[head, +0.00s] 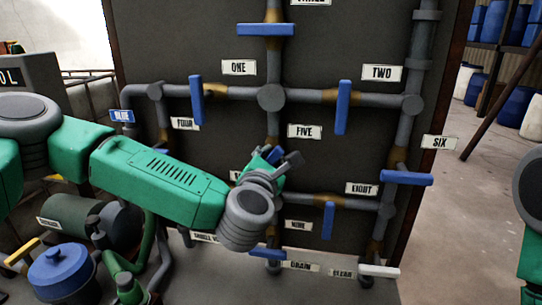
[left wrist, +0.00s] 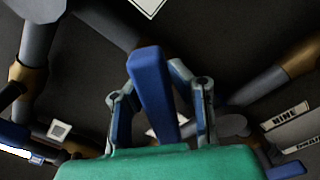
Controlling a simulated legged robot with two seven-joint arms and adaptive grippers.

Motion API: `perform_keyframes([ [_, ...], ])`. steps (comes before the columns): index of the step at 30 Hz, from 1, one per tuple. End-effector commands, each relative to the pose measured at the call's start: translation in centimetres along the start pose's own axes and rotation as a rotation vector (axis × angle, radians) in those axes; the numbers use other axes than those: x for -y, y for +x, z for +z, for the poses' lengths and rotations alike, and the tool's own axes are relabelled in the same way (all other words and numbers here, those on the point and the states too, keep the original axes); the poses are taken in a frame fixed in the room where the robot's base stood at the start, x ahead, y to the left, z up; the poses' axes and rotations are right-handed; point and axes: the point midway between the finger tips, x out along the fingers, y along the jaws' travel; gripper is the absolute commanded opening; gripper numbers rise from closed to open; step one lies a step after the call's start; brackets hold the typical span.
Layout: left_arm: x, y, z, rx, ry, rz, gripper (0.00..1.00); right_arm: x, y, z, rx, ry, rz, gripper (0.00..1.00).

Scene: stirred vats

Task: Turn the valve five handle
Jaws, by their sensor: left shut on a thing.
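The valve five handle (head: 273,154) is a blue bar on the vertical pipe, just below and left of the FIVE label (head: 305,131). It is mostly hidden behind my left gripper (head: 280,163). In the left wrist view the blue handle (left wrist: 152,88) stands between the two fingers of my left gripper (left wrist: 158,85), which is shut on it. The handle looks tilted in the head view. My right gripper is out of view; only part of my right arm shows at the right edge.
Other blue handles sit close by: one under ONE (head: 197,100), one by TWO (head: 343,107), one by EIGHT (head: 328,220) and one by SIX (head: 406,178). Grey pipes run across the dark panel. A blue-lidded pot (head: 62,270) stands lower left.

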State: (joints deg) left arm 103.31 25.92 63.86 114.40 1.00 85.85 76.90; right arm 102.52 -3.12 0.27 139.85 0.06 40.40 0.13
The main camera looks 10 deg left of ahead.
Motion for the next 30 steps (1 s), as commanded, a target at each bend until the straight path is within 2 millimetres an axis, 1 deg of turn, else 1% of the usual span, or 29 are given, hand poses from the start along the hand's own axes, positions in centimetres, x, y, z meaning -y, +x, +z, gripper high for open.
perform_keyframes([
  [18,0.7,-0.1,-0.1,0.003,0.585,-0.005,0.0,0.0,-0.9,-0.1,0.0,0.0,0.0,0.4],
  [24,0.9,-0.1,-0.3,0.002,0.743,-0.007,0.0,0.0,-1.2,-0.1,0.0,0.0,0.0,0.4],
  [30,1.1,-0.1,-0.4,0.002,0.858,-0.009,0.0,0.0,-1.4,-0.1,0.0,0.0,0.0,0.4],
])
